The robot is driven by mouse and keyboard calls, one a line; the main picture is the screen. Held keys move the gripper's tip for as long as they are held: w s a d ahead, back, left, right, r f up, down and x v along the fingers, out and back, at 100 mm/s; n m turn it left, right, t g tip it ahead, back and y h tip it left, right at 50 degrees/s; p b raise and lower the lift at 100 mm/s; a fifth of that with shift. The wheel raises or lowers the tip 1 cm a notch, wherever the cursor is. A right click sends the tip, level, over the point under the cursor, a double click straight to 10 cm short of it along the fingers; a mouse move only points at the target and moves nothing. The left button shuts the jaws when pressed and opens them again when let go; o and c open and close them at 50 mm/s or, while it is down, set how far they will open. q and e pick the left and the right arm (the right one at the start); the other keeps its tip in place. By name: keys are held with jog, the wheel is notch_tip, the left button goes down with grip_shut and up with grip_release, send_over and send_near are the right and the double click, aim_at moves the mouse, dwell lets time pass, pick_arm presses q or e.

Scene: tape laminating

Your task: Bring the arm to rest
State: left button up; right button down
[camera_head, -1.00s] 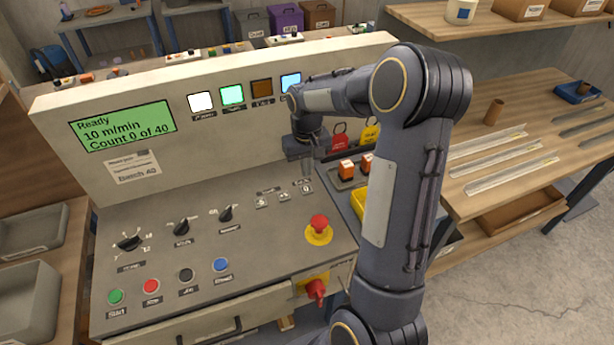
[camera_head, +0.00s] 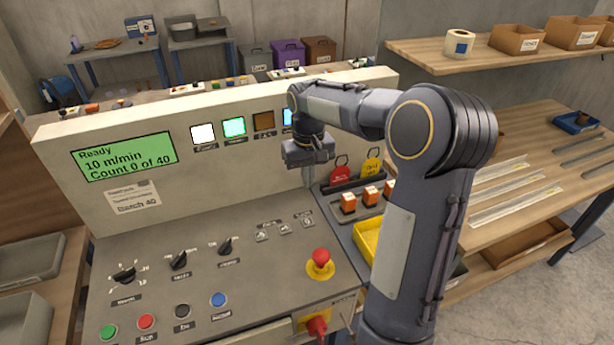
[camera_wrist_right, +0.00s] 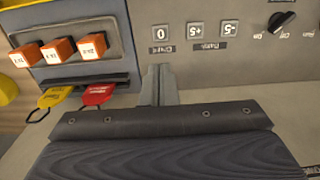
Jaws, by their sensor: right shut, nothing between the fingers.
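My right arm reaches in from the lower right of the head view and bends over the control panel (camera_head: 150,270). My right gripper (camera_head: 308,178) hangs above the right part of the panel, near its upright back face. In the right wrist view the gripper's fingers (camera_wrist_right: 160,85) are together and empty, pointing toward the panel beside the small square buttons (camera_wrist_right: 195,33). The gripper is apart from the red emergency button (camera_head: 320,258). My left gripper is in neither view.
A green display (camera_head: 125,155) reads "Ready" and "Count 0 of 40". Red (camera_head: 340,170) and yellow (camera_head: 371,164) tags and several orange blocks (camera_wrist_right: 57,51) are right of the panel, by a yellow tray (camera_head: 366,240). A wooden shelf (camera_head: 430,55) stands at the right.

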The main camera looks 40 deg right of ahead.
jog(key=s+a+r+n+t+y, duration=0.1)
jog(key=s+a+r, duration=0.1)
jog(key=s+a, duration=0.25)
jog(key=s+a+r+t+y, duration=0.1)
jog(key=s+a+r+t, duration=0.15)
jog(key=s+a, duration=0.2)
jog(key=s+a+f+n+t+y, duration=0.1)
jog(key=s+a+f+t, duration=0.1)
jog(key=s+a, duration=0.7)
jog(key=s+f, duration=0.1)
jog(key=s, duration=0.3)
jog(key=shift+f+y, duration=0.15)
jog(key=shift+y, duration=0.25)
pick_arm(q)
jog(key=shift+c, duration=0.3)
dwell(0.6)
